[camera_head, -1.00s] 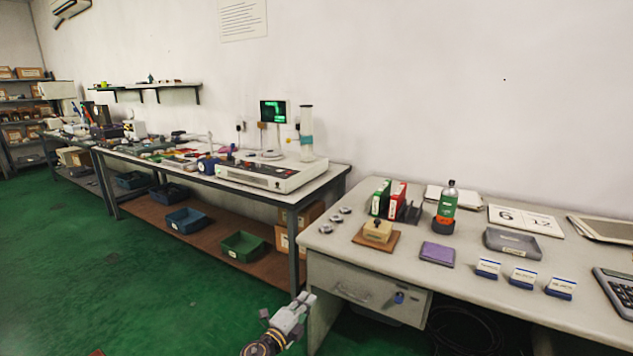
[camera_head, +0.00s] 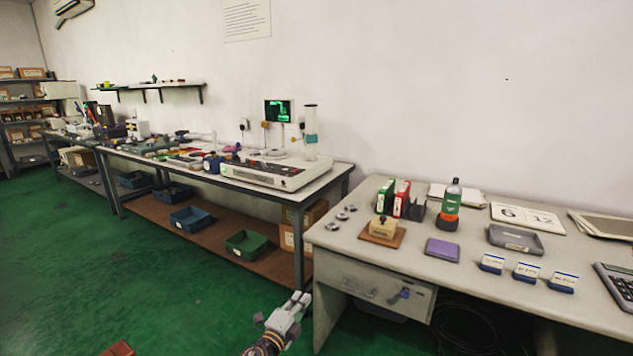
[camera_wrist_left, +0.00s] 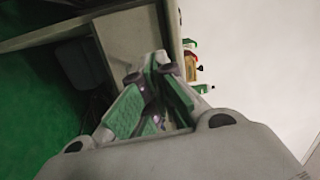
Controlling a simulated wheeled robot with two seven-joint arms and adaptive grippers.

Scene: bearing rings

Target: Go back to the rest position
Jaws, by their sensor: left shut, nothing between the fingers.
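My left gripper (camera_head: 297,301) shows at the bottom middle of the head view, low in front of the left end of the near desk (camera_head: 352,240). It is shut and empty, apart from the desk. The left wrist view shows its fingers (camera_wrist_left: 152,75) close up, with the desk's side panel and top edge beyond them. My right gripper is not in view.
The desk also bears a wooden block on a board (camera_head: 383,229), a green bottle (camera_head: 451,203), a purple pad (camera_head: 442,249), a grey tray (camera_head: 516,240) and several label stands (camera_head: 526,272). A long workbench (camera_head: 322,182) stands behind left. The green floor (camera_head: 150,290) at left is mostly clear.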

